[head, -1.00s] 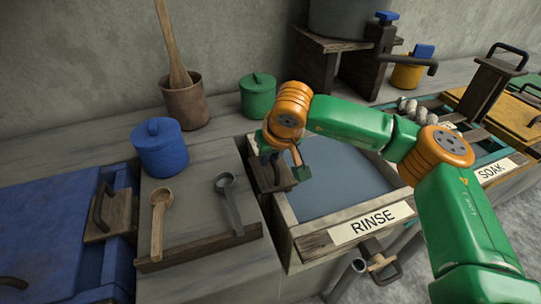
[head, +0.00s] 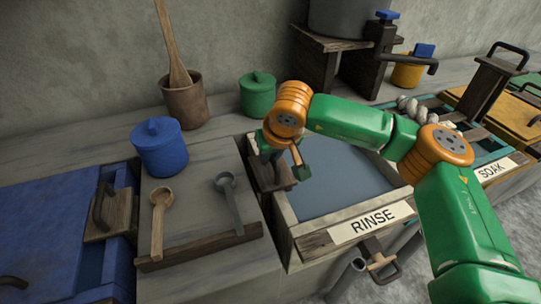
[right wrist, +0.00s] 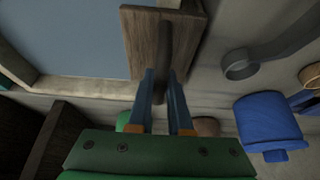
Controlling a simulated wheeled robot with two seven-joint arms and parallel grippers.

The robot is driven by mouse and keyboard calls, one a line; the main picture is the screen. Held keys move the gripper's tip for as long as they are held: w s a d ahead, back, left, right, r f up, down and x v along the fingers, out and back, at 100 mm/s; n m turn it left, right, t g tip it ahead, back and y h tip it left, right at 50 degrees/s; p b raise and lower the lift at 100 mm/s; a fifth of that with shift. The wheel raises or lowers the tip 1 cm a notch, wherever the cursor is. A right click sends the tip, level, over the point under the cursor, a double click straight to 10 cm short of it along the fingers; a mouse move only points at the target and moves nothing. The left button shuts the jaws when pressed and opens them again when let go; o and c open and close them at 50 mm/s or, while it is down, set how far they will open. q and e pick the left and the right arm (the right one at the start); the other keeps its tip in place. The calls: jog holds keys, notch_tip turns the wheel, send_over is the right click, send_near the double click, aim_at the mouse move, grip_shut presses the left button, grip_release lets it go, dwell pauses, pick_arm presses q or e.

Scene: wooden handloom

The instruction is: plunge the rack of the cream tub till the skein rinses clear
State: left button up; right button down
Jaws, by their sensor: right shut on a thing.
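The cream tub (head: 291,221), labelled RINSE, stands in the middle of the head view with flat grey-blue liquid in it. At its left edge is a dark wooden rack plate (head: 279,183), which also shows in the right wrist view (right wrist: 141,42) with a dark upright handle (right wrist: 164,55). My right gripper (head: 270,152) is shut on that handle, its blue fingers on either side of it in the wrist view (right wrist: 166,92). No skein shows in the cream tub. A pale twisted skein (head: 428,109) lies at the SOAK tub. My left gripper is not in view.
A blue-lidded tub (head: 50,225) is at far left. A grey vat (head: 345,18) on a wooden stand is behind.

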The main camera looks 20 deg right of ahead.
jog(key=shift+s+f, duration=0.1)
jog(key=shift+f, duration=0.05)
notch_tip(320, 180, up, 16)
jog(key=p, duration=1.2)
jog(key=shift+f+p, duration=0.15)
jog(key=shift+p, duration=0.15)
grip_release()
jog(key=shift+f, duration=0.1)
notch_tip(320, 180, up, 7)
jog(key=p, duration=0.6)
